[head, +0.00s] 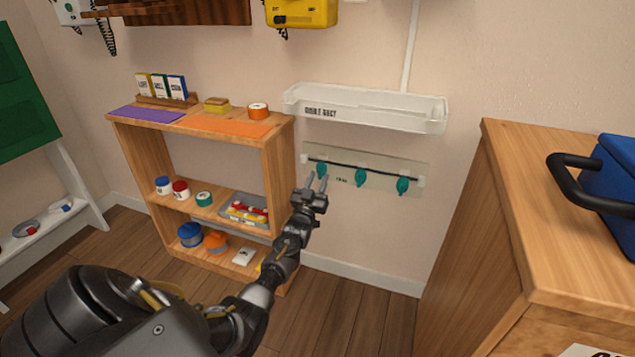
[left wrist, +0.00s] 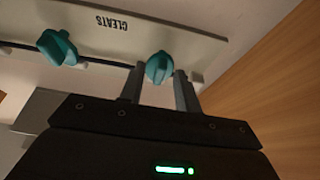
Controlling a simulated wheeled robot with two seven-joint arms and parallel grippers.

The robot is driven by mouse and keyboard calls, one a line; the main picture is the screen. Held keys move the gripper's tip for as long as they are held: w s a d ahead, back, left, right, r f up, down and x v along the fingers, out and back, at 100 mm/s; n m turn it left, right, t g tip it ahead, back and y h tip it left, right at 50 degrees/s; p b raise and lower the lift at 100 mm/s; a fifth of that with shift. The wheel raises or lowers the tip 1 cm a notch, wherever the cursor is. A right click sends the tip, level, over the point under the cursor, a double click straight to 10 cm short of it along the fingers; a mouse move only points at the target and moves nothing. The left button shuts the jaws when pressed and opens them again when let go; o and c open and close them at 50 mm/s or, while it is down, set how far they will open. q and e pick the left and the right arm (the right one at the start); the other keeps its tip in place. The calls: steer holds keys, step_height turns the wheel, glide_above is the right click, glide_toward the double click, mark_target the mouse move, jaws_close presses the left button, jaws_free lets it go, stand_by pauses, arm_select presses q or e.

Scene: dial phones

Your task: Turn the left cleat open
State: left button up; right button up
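Three teal cleats sit in a row on a pale wall panel (head: 386,182). The left cleat (head: 321,169) is partly behind my left gripper (head: 316,179); the middle cleat (head: 361,178) and right cleat (head: 403,186) are clear. My left gripper is open, its two fingers pointing up at the left cleat. In the left wrist view the panel appears upside down, and the left cleat (left wrist: 159,67) shows between the fingertips of my left gripper (left wrist: 159,74). I cannot tell whether they touch. The middle cleat (left wrist: 57,47) shows to the left there. My right gripper is not in view.
A dark cord (head: 341,164) runs along the panel. A white wall tray (head: 365,108) hangs above it. A wooden shelf (head: 284,165) with small items stands left, and a wooden cabinet (head: 470,220) with a blue box (head: 610,185) stands right.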

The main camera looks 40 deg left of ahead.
arm_select(q)
jaws_close()
